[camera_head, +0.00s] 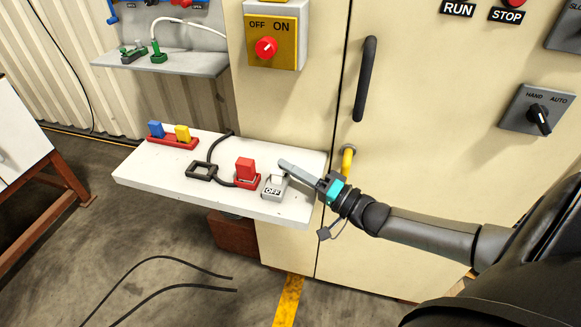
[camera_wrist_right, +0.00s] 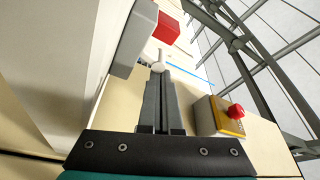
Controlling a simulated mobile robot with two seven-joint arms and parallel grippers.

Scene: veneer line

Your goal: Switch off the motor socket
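A grey switch box (camera_head: 272,191) with an OFF label and a pale rocker or lever on top stands near the front right of the white shelf. A red plug in a red socket (camera_head: 246,174) stands just left of it. My right gripper (camera_head: 284,164) reaches in from the right, its fingers together and their tips just above the switch. In the right wrist view, the fingers (camera_wrist_right: 158,78) lie side by side, with a small white knob-ended part (camera_wrist_right: 158,63) at their tips; contact cannot be told. The grey box (camera_wrist_right: 134,40) and red block (camera_wrist_right: 165,28) show beyond. My left gripper is out of view.
The white shelf (camera_head: 145,177) also holds blue and yellow plugs in a red base (camera_head: 174,141), and a black cable loop. A yellow panel with a red OFF/ON knob (camera_head: 266,48) is above.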

